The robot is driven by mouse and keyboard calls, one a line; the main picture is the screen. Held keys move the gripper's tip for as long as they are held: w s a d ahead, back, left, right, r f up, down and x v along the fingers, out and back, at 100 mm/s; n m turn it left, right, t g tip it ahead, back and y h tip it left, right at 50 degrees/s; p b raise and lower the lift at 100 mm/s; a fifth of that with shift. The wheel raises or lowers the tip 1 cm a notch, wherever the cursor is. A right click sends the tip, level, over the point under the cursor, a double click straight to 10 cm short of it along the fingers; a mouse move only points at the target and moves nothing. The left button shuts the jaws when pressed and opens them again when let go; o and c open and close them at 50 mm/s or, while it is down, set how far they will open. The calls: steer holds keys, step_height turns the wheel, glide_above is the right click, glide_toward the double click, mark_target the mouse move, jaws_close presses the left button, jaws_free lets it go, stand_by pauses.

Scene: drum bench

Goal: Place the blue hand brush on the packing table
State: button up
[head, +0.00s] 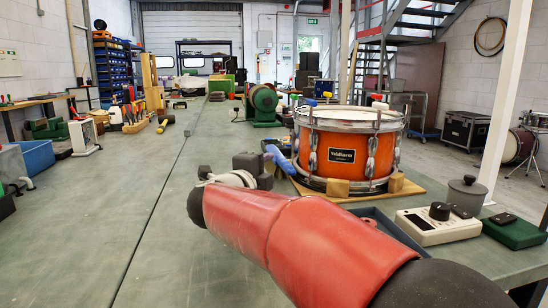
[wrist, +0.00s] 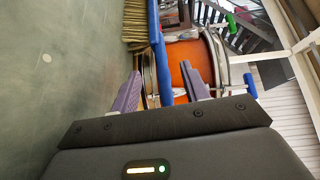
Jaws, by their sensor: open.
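The blue hand brush (wrist: 157,45) shows in the wrist view. Its blue handle runs down between my two purple fingers, and its tan bristles are at the top left. My gripper (wrist: 160,72) is open, with a finger on each side of the handle; I cannot tell whether either touches it. In the head view a blue piece (head: 281,160), apparently the brush, shows beside my dark gripper (head: 262,166), left of the drum. The rest of it is hidden there. I cannot tell which surface is the packing table.
An orange drum (head: 343,149) stands on a wooden board (head: 408,189) close right of my gripper. A white device (head: 437,226), a grey lidded pot (head: 466,193) and a green box (head: 514,232) are at the right.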

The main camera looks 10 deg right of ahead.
mark_target(279, 163)
steer(key=x, duration=0.6)
steer(key=shift+d+f+p, duration=0.1)
steer(key=shift+d+p, duration=0.05)
steer(key=shift+p, duration=0.15)
jaws_close()
